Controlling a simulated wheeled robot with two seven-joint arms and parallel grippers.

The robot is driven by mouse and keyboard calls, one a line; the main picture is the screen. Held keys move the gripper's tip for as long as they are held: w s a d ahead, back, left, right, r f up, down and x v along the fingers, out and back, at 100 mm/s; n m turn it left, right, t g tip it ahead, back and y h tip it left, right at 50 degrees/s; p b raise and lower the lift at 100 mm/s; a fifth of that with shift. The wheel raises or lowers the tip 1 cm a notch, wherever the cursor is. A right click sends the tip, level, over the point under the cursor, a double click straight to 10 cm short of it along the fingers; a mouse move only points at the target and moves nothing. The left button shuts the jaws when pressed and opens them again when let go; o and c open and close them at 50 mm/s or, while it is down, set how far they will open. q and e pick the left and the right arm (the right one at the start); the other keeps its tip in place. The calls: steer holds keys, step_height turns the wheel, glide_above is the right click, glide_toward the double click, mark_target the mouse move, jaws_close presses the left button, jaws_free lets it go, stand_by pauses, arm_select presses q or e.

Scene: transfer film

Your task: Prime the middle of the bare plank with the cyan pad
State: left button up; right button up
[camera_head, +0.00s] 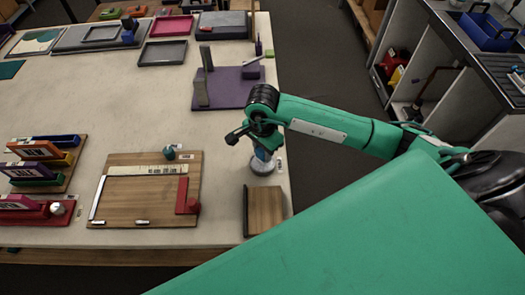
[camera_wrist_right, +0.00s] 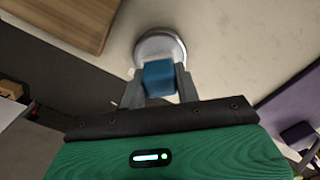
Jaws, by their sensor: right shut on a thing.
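My right gripper (camera_head: 261,146) is shut on the cyan pad, a small blue block (camera_head: 263,155). In the right wrist view the pad (camera_wrist_right: 159,78) sits between the two fingers (camera_wrist_right: 160,86). It overlaps a round metal dish (camera_wrist_right: 158,45), also in the head view (camera_head: 263,168); I cannot tell whether pad and dish touch. The bare plank (camera_head: 266,210) is a small brown wooden board near the table's front right edge, with a dark strip along its left side. The plank also shows at the upper left of the right wrist view (camera_wrist_right: 70,18). My left gripper is out of view.
A wooden board (camera_head: 140,205) with a ruler and a red piece lies left of the plank. A purple board (camera_head: 230,88) with upright pieces lies behind the dish. Colored blocks (camera_head: 40,165) stand at the far left. The table's middle is clear.

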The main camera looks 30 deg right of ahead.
steer(key=shift+r+p, duration=0.9)
steer(key=shift+r, duration=1.75)
